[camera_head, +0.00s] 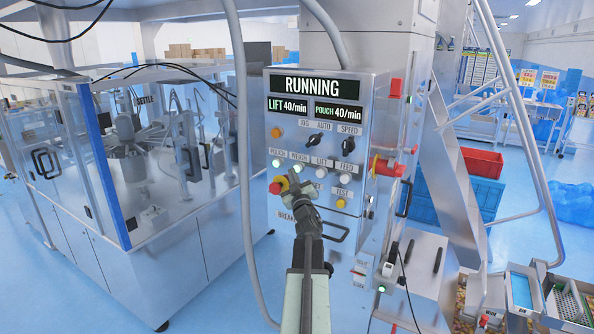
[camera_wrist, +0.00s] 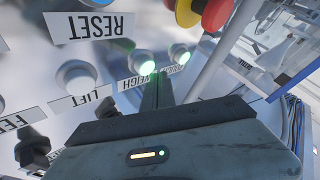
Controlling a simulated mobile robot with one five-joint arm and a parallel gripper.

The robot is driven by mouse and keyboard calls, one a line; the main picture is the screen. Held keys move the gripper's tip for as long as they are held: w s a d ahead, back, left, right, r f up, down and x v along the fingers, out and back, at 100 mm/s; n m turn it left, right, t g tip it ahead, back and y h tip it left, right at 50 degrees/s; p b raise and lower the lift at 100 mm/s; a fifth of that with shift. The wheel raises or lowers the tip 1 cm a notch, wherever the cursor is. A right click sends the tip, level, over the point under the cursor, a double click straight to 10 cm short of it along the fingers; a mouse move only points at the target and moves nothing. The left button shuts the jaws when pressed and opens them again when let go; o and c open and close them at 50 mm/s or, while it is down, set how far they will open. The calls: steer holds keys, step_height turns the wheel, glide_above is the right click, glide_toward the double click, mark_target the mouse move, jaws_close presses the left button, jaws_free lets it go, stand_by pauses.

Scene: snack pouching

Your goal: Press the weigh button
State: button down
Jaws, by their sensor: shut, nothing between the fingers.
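In the wrist view the fingertips (camera_wrist: 157,79) are right by the weigh button, slightly toward the pouch button, and cover part of the labels. I cannot tell whether they touch the panel. The pouch button (camera_head: 276,163) beside it is also lit green.
A red and yellow emergency stop (camera_head: 278,185) is close to my gripper's left. The unlit lift button (camera_head: 321,172) and feed button (camera_head: 346,178) are to the right. A display (camera_head: 319,85) reads RUNNING. A grey hose (camera_head: 243,150) hangs left of the panel.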

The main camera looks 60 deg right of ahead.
stand_by(0.8)
steer(key=shift+d, duration=0.4)
steer(key=shift+d, duration=0.45)
stand_by(0.6)
steer(key=shift+a, duration=0.9)
steer(key=a, duration=0.5)
stand_by(0.3)
steer(key=shift+w, duration=0.15)
stand_by(0.5)
